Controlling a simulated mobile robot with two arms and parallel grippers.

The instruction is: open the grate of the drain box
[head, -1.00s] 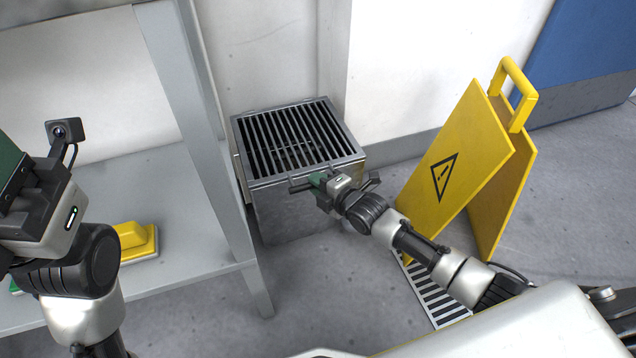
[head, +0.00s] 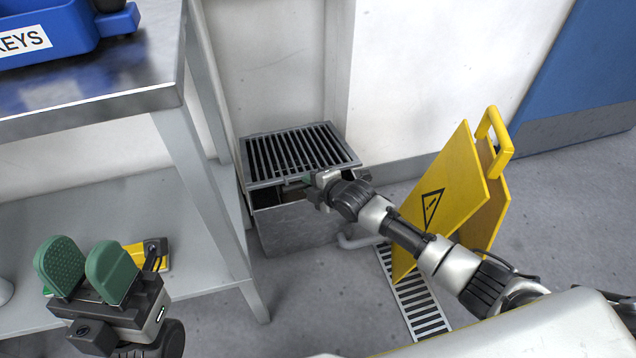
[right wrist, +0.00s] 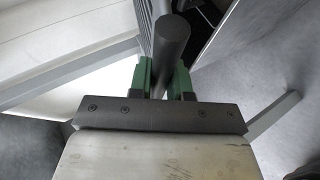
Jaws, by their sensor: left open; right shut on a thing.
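The drain box (head: 300,232) is a grey metal box on the floor against the wall. Its slatted grate (head: 298,150) is tilted up at the front, with a dark gap between it and the box's front wall. My right gripper (head: 308,183) is at the grate's front edge. In the right wrist view its green fingers are shut on a dark round handle bar (right wrist: 172,45); the fingertips are partly hidden behind the bar. My left gripper (head: 85,272) is open and empty, with green pads apart, in front of the bench's lower shelf.
A steel bench (head: 90,110) with a blue KEYS bin (head: 60,30) stands left of the box. A yellow warning sign (head: 440,200) stands to the right, beside a floor drain strip (head: 415,300). A yellow-handled item (head: 140,256) lies on the lower shelf.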

